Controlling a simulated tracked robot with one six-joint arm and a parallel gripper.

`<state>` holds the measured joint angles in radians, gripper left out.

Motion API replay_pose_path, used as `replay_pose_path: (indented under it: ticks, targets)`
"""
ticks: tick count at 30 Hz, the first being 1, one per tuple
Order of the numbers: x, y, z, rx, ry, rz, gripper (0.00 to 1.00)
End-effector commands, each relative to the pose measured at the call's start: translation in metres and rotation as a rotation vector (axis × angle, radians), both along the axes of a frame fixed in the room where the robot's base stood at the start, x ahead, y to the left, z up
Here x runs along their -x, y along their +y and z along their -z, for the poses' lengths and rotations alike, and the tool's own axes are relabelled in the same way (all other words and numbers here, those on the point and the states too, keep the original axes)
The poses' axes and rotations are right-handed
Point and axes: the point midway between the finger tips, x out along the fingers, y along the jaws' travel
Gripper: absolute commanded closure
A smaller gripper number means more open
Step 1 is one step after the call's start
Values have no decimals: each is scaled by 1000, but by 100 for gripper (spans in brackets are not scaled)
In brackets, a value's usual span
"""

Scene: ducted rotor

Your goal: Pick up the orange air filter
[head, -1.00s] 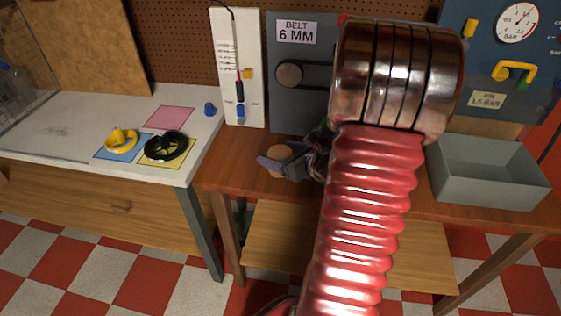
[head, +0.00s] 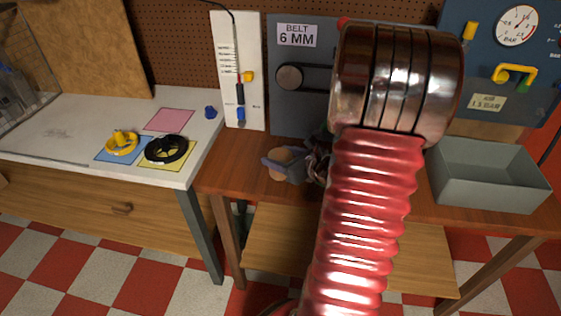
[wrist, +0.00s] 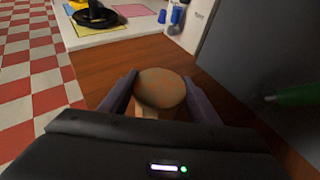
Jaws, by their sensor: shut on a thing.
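The orange air filter (wrist: 161,88) is a short round piece with a dull tan-orange, speckled top, seen in the wrist view between my fingers. My gripper (wrist: 160,97) is shut on it, one dark purple-grey finger on each side. In the head view the filter (head: 281,162) shows as a tan round shape over the brown wooden bench, with my gripper (head: 285,167) around it. Its underside is mostly hidden, and I cannot tell whether it touches the bench.
A grey open bin (head: 490,180) stands on the brown bench (head: 232,180) at right. A grey belt panel (head: 300,100) rises behind my gripper. The white table (head: 60,125) at left holds a yellow ring part (head: 122,144) and a black ring part (head: 167,150) on coloured squares.

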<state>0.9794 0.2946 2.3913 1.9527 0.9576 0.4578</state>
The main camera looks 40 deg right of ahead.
Motion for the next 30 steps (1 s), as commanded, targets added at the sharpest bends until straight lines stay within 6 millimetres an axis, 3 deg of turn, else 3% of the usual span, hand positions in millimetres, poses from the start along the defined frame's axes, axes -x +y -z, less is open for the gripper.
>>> replay_pose_path:
  ticks: [11,24,30]
  targets:
    - [0,-1,-19,3,-2,1,68]
    - [0,-1,-82,5,-3,0,68]
    - [0,-1,-98,2,-1,1,68]
